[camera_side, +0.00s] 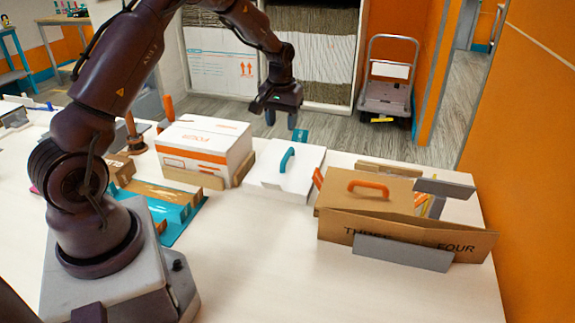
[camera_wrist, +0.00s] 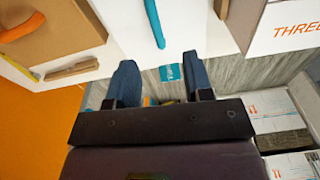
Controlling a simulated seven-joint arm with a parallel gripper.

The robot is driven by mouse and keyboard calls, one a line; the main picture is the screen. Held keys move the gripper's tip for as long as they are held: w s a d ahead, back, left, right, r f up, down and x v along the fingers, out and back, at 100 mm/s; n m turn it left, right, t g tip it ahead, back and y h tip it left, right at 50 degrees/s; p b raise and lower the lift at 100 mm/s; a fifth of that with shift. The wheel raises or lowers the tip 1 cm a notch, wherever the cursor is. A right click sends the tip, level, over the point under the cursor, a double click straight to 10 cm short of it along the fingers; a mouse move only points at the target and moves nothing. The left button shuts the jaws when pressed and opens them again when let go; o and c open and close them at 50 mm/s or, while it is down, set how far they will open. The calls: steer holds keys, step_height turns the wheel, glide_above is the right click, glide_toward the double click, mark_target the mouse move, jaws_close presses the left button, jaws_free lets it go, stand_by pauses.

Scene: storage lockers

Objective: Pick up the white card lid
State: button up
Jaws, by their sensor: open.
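The white card lid (camera_side: 268,172) lies flat on the white table, with a teal handle (camera_side: 287,160) on top. In the wrist view the lid (camera_wrist: 192,22) is at the top middle, cut off by the frame edge, with its teal handle (camera_wrist: 155,22) left of centre. My gripper (camera_side: 281,118) is above and behind the lid, apart from it, fingers pointing down. In the wrist view its two blue fingers (camera_wrist: 159,62) are spread with nothing between them.
Left of the lid stands a white and orange box (camera_side: 208,140) with wooden blocks at its base. To the right is an open cardboard box (camera_side: 400,229) with a brown lid (camera_side: 385,203) and orange handle (camera_side: 368,187). The front of the table is clear.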

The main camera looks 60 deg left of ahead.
steer(key=w+r, duration=0.1)
steer(key=w, duration=0.1)
glide_above(288, 153)
steer(key=shift+n+t, duration=0.3)
step_height(288, 153, down, 7)
steer(key=shift+s+f, duration=0.1)
steer(key=shift+f, duration=0.05)
step_height(288, 153, down, 4)
steer(key=shift+f, duration=0.6)
jaws_close()
